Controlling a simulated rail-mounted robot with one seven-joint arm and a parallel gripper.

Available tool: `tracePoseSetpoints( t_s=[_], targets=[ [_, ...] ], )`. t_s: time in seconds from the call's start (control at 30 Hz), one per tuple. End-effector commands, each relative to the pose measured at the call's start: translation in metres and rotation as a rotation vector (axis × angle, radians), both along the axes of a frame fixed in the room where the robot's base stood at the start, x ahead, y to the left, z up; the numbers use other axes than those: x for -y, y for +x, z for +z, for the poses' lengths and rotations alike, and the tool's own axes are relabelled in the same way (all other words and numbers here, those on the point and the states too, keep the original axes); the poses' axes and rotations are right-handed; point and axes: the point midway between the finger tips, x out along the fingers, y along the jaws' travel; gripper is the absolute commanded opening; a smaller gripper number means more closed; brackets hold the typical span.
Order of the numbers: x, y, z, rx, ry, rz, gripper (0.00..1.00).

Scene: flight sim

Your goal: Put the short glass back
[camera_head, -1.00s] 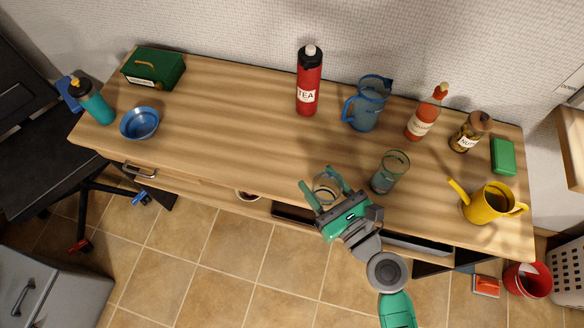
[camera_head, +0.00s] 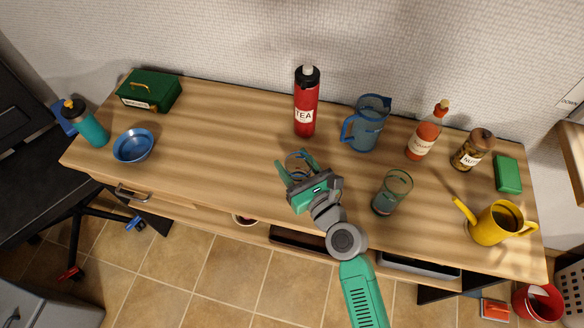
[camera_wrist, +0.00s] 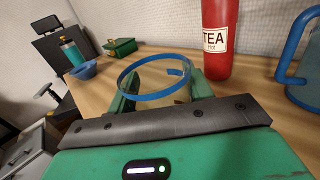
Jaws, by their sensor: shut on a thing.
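The short glass (camera_head: 297,158) is clear with a blue rim. My gripper (camera_head: 296,168) is shut on it, one finger on each side, over the front middle of the wooden table (camera_head: 225,150). In the wrist view the short glass (camera_wrist: 155,78) stands between the green fingers with its rim upward and its lower part hidden by the gripper. I cannot tell whether its base touches the table. A taller greenish glass (camera_head: 392,193) stands on the table to the right of my gripper.
A red tea bottle (camera_head: 306,105) stands behind my gripper. A blue pitcher (camera_head: 366,124), a sauce bottle (camera_head: 425,135), a nut jar (camera_head: 472,150) and a yellow watering can (camera_head: 494,224) stand to the right. A blue bowl (camera_head: 133,146) is far left. The table between bowl and gripper is clear.

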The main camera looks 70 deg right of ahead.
Motion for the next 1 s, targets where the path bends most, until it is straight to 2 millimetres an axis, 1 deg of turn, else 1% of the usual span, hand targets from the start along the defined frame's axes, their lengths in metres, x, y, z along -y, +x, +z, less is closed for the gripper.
tracePoseSetpoints(
  t_s=[0.17,0.23,0.27,0.3,0.4,0.47,0.53,0.63,0.77,0.8,0.9,1.0],
  targets=[
    [0.003,0.004,-0.001,0.0,0.0,-0.001,0.2],
    [0.007,0.009,0.0,0.001,-0.002,-0.001,0.2],
    [0.008,0.011,-0.006,0.001,-0.001,-0.001,0.2],
    [0.007,0.01,-0.02,0.0,0.001,-0.001,0.2],
    [0.007,0.01,-0.04,0.0,0.001,-0.002,0.2],
    [0.007,0.01,-0.041,0.0,0.0,-0.002,0.2],
    [0.007,0.01,-0.037,-0.001,-0.001,-0.001,0.2],
    [0.007,0.01,-0.036,-0.001,-0.001,-0.001,0.2],
    [0.006,0.01,-0.04,-0.001,-0.001,-0.001,0.2],
    [0.006,0.01,-0.04,-0.001,0.0,0.0,0.55],
    [0.006,0.01,-0.039,-0.001,0.001,-0.001,0.73],
    [0.006,0.01,-0.039,-0.001,0.001,-0.001,0.73]
  ],
)
